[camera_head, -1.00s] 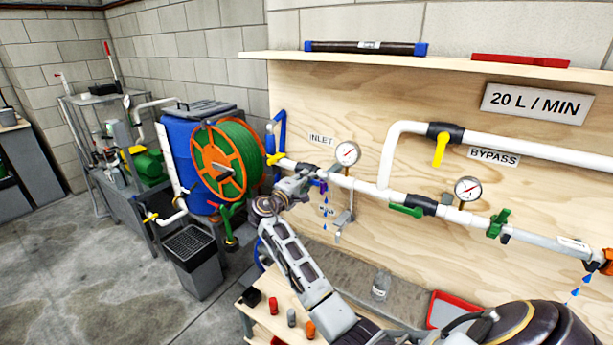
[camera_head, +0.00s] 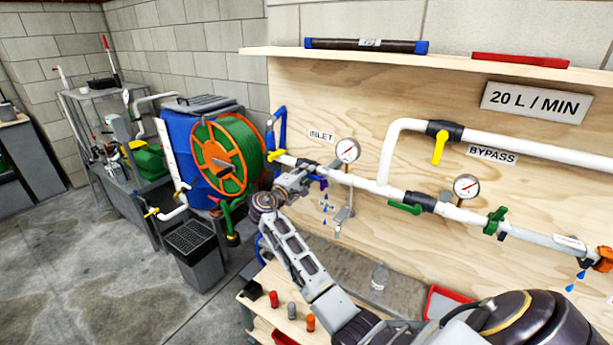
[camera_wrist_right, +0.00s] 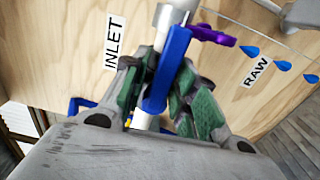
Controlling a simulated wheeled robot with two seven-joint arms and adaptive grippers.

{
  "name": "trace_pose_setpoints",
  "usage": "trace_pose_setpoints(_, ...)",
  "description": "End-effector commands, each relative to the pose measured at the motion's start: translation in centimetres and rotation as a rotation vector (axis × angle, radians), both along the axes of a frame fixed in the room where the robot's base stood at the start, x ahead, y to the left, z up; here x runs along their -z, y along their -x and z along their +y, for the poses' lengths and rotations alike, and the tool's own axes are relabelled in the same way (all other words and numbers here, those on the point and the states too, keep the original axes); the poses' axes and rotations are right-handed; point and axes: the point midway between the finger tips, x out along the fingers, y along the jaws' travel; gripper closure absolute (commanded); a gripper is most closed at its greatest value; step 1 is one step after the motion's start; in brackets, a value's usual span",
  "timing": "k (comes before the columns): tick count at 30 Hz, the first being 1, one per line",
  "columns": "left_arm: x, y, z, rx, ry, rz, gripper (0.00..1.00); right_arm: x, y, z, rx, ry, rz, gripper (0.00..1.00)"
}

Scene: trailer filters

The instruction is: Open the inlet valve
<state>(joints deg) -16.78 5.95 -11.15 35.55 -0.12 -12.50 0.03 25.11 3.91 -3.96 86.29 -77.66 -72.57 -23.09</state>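The inlet valve's blue handle (camera_wrist_right: 172,62) shows in the right wrist view, on the white pipe below the INLET label (camera_wrist_right: 114,42). My right gripper (camera_wrist_right: 168,82) has its green-padded fingers drawn in close on both sides of this handle, and they appear to touch it. The handle lies roughly along the pipe in that view. In the head view my right gripper (camera_head: 312,179) is at the white inlet pipe (camera_head: 350,181), left of and below the pressure gauge (camera_head: 348,151); it largely hides the handle there. My left gripper is not in view.
A purple handle (camera_wrist_right: 214,36) sits close beside the blue one, near the RAW label (camera_wrist_right: 256,72). A green hose reel (camera_head: 226,158) and blue tank (camera_head: 180,135) stand left. A yellow bypass handle (camera_head: 439,147) is farther right. A low bench with small items is below.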

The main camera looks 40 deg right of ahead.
Motion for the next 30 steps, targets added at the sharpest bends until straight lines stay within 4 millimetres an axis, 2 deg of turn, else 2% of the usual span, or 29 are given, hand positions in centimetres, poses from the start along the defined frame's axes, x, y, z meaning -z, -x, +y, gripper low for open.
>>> trace_pose_setpoints(16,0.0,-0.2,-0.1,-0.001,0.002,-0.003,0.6,0.2,0.3,0.6,0.0,-0.004,-0.001,0.62)
trace_pose_setpoints(23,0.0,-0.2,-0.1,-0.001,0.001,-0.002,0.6,0.2,1.1,2.7,0.0,-0.004,0.0,0.62)
trace_pose_setpoints(30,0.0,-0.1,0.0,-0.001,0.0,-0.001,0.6,0.2,2.4,5.9,0.0,-0.004,-0.001,0.62)
